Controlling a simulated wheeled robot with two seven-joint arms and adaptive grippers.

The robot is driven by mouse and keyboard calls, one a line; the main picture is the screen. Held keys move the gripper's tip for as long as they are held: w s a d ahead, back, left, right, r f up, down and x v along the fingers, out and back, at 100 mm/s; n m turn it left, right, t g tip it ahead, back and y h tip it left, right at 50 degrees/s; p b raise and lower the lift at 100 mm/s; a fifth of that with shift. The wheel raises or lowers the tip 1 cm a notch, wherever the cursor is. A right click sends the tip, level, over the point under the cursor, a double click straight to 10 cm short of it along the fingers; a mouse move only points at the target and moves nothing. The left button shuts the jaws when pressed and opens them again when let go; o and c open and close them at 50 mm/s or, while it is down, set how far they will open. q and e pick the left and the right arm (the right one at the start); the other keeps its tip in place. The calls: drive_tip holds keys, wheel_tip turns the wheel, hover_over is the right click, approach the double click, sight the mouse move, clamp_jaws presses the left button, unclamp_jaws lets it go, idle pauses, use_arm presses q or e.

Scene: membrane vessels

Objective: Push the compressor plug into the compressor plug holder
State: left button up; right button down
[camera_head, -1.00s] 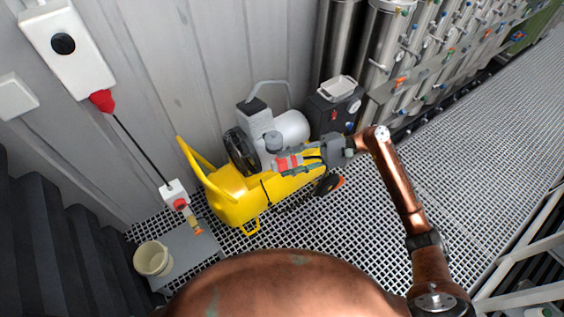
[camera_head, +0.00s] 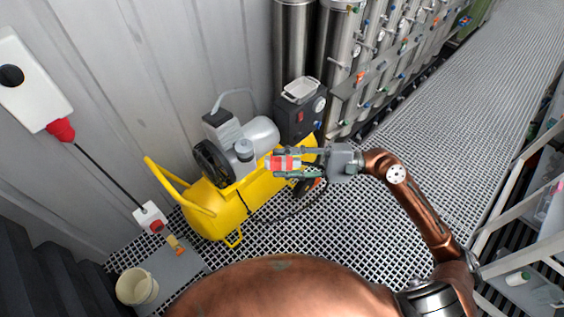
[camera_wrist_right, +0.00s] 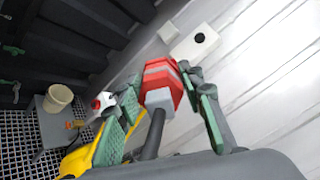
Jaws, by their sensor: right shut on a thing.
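The compressor plug (camera_head: 284,163) is red with a pale end and sits between the fingers of my right gripper (camera_head: 290,163), which is shut on it. In the right wrist view the red plug (camera_wrist_right: 160,82) is between the green finger pads (camera_wrist_right: 163,110), with a dark cable behind it. In the head view it appears in front of the yellow compressor's (camera_head: 215,205) right end. A small white box with a red socket (camera_head: 151,217) hangs on a cable at left; it also shows in the wrist view (camera_wrist_right: 103,101). I cannot tell whether it is the plug holder. My left gripper is out of view.
A white wall box (camera_head: 35,85) with a red connector (camera_head: 60,130) is at upper left. A cream bucket (camera_head: 137,288) stands on a grey plate (camera_head: 180,272) at lower left. Steel vessels (camera_head: 294,45) stand behind. Grating floor (camera_head: 390,215) lies open at right.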

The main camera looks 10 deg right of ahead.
drive_tip(key=w+a+m+t+h, duration=0.3)
drive_tip(key=w+a+t, duration=0.3)
drive_tip(key=w+a, duration=0.3)
drive_tip(key=shift+a+m+t, duration=0.3)
drive_tip(key=shift+a+m, duration=0.5)
drive_tip(key=shift+a, duration=0.25)
drive_tip(key=s+d+f+m+t+h+b, duration=0.2)
drive_tip(key=d+f+m+h, duration=0.3)
drive_tip(key=d, duration=0.5)
drive_tip(key=s+d+f+m+t+h+b, duration=0.3)
drive_tip(key=s+d+f+m+t+h, duration=0.1)
drive_tip(key=d+f+h, duration=0.5)
wheel_tip(320, 180, down, 2)
drive_tip(key=shift+s+d+f+m+t+h, duration=0.1)
drive_tip(key=shift+s+d+m+t+h, duration=0.25)
drive_tip(key=shift+d+m+t, duration=0.55)
drive_tip(key=shift+d, duration=0.2)
